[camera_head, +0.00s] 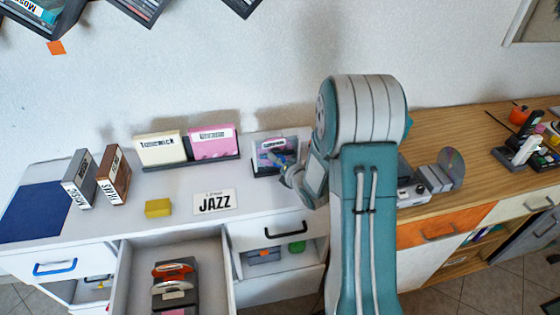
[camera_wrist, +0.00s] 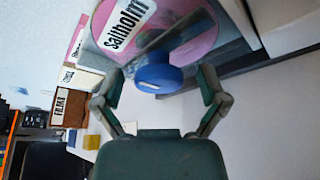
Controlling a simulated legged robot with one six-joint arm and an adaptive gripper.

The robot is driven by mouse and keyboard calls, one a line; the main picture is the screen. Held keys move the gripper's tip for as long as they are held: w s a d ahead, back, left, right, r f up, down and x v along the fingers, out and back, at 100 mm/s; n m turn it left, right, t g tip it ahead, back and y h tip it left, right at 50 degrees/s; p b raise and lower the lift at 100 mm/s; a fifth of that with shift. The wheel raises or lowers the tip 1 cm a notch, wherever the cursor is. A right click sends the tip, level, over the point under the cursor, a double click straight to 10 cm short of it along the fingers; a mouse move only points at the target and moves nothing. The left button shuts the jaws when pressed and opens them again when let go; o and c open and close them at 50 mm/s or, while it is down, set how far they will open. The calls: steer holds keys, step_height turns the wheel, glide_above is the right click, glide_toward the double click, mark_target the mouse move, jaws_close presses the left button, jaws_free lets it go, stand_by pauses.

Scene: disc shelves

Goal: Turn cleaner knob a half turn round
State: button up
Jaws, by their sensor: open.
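The disc cleaner (camera_head: 262,170) is a dark stand at the back of the white counter, with a pink disc (camera_head: 277,144) in it. In the wrist view the pink disc (camera_wrist: 180,25) carries a white "Saltholm" label (camera_wrist: 124,22). The blue knob (camera_wrist: 158,74) sits in front of the disc and has a white mark on its lower rim. My gripper (camera_wrist: 161,84) is open, with one finger to each side of the knob and gaps showing. I cannot tell how deep the knob sits between the fingertips. In the head view my gripper (camera_head: 283,160) is at the cleaner and hides part of it.
A cream case (camera_head: 160,149) and a pink case (camera_head: 212,143) stand left of the cleaner. An open drawer (camera_head: 232,268) juts forward. A wooden counter (camera_head: 450,130) lies right.

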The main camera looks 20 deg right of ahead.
steer(key=c, duration=1.1)
steer(key=shift+c, duration=0.2)
steer(key=shift+m, duration=0.3)
steer(key=m+t+y, duration=0.1)
steer(key=m, duration=0.1)
steer(key=m+t, duration=0.1)
steer(key=m, duration=0.1)
steer(key=shift+f+m+y, duration=0.2)
steer(key=shift+m+y, duration=0.1)
steer(key=shift+y, duration=0.1)
steer(key=m+t, duration=0.1)
steer(key=m, duration=0.1)
steer(key=m+t, duration=0.1)
steer(key=m, duration=0.2)
steer(key=shift+f, duration=0.15)
steer(key=shift+m, duration=0.4)
